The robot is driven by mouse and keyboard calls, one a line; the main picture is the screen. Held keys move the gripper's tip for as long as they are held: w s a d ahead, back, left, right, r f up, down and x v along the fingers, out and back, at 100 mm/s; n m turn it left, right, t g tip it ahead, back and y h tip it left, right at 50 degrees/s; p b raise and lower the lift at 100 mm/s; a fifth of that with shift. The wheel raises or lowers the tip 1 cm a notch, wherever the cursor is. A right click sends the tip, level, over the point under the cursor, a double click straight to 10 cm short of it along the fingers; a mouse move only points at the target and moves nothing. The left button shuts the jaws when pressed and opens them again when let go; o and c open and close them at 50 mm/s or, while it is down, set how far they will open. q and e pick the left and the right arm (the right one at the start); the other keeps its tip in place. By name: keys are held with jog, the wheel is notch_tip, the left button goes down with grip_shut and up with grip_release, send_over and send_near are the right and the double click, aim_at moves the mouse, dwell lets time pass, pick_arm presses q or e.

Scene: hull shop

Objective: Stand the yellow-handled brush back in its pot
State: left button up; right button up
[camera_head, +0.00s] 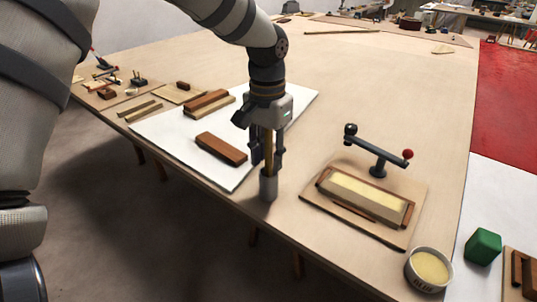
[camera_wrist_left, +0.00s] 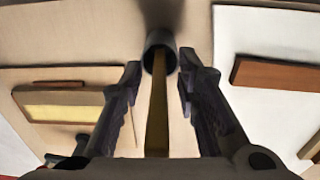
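The grey pot (camera_head: 268,190) stands upright near the table's front edge; its dark mouth also shows in the left wrist view (camera_wrist_left: 160,42). The yellow handle of the brush (camera_wrist_left: 156,115) runs from the pot's mouth up between the fingers of my left gripper (camera_wrist_left: 159,78). In the head view, the handle (camera_head: 268,152) stands upright in the pot, with my left gripper (camera_head: 267,158) above the rim and around it. The fingers are apart, with a visible gap on each side of the handle. The brush's lower end is hidden inside the pot. My right gripper is in neither view.
A white sheet (camera_head: 170,127) with brown blocks lies left of the pot. A board (camera_head: 407,232) with a framed pale block and a red-knobbed lever (camera_head: 378,158) stand to its right. A round tin (camera_head: 428,268) sits at the right corner. The table behind is mostly clear.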

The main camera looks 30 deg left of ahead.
pick_arm(q)
notch_tip(320, 180, up, 12)
jog(key=shift+r, duration=0.1)
dwell(0.5)
